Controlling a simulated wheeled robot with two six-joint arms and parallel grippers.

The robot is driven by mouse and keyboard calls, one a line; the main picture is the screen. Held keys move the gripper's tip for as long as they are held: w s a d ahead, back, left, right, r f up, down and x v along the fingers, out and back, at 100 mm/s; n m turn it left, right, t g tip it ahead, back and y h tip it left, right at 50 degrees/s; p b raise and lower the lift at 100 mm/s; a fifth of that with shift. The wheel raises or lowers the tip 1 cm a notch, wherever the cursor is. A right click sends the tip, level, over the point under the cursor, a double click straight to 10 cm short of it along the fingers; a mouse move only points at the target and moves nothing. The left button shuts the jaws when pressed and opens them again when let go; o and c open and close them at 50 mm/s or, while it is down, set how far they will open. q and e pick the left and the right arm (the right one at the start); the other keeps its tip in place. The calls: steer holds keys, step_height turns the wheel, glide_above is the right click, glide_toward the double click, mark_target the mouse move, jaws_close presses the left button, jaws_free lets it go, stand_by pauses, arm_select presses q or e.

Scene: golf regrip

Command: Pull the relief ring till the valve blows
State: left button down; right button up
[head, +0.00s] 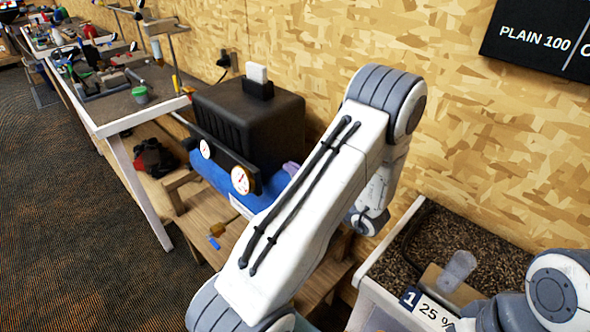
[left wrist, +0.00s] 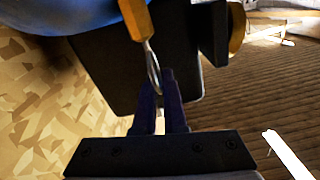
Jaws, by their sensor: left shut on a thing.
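The compressor has a black housing (head: 245,120) and a blue tank (head: 225,185), low beside the wall in the head view. In the left wrist view the blue tank (left wrist: 60,12) is at the top left. A brass relief valve stem (left wrist: 137,18) carries a thin metal ring (left wrist: 153,68). My left gripper (left wrist: 160,78) is shut on the ring, its dark purple fingertips around the ring's lower end. In the head view only a bit of the left gripper (head: 290,168) shows; my arm hides the ring and valve. My right gripper is out of view.
Two round white gauges, a small one (head: 205,149) and a larger one (head: 240,180), face the room. A cluttered workbench (head: 120,110) stands at the left. A bin of dark granules (head: 455,240) is at the right. The carpet (head: 75,230) is clear.

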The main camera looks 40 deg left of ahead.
arm_select(q)
steer(key=shift+s, duration=0.1)
steer(key=shift+r+p, duration=0.75)
steer(key=shift+f, duration=0.1)
steer(key=c, duration=1)
jaws_free()
steer(key=shift+d, duration=0.1)
